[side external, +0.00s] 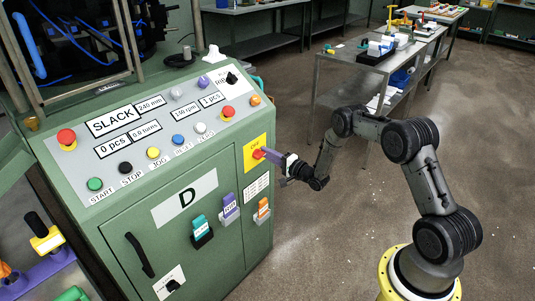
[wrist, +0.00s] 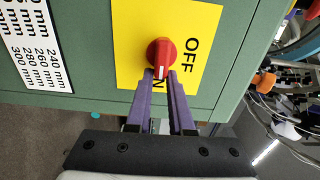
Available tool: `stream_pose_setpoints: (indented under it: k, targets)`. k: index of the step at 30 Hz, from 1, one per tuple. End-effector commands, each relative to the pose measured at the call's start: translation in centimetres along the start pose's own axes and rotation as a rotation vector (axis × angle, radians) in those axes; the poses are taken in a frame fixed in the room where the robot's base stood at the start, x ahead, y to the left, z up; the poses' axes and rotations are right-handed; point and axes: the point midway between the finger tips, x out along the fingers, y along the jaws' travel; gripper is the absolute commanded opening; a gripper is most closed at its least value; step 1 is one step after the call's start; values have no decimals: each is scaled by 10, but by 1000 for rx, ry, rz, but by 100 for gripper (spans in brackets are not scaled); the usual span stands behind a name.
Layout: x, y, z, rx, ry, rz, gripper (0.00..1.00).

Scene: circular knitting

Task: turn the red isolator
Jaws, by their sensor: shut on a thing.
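The red isolator (wrist: 160,50) is a round rotary knob with a handle and white pointer mark, on a yellow plate (wrist: 130,30). In the wrist view the pointer aims down the picture, towards the partly covered "ON" label; "OFF" is printed at its right. My gripper (wrist: 161,73) has its purple fingers shut on the isolator's handle. In the side view the isolator (side external: 257,154) shows small on the cabinet front, with "OFF" above it. My gripper (side external: 265,155) reaches it from the right; its fingertips hide part of the knob.
The green machine cabinet (side external: 120,228) carries a sloped panel of buttons above. Coloured tags (side external: 230,208) hang on its front below the isolator. A white size chart (wrist: 35,45) is beside the yellow plate. Open floor lies right of the cabinet; metal benches (side external: 335,85) stand behind.

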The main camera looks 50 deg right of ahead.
Motion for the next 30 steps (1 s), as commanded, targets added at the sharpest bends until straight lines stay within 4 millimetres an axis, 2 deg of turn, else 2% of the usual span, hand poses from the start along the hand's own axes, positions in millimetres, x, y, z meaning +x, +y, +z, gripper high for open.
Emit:
stream_pose_setpoints:
  k: [1,17,18,22,23,30]
  targets:
    - [-4,7,12,18,-27,11,0]
    - [-3,6,12,40,-28,8,0]
    - [-3,6,12,40,-27,8,24]
    - [-3,5,11,39,-26,8,47]
    - [-3,5,11,38,-24,7,50]
    - [-2,3,7,34,-18,3,50]
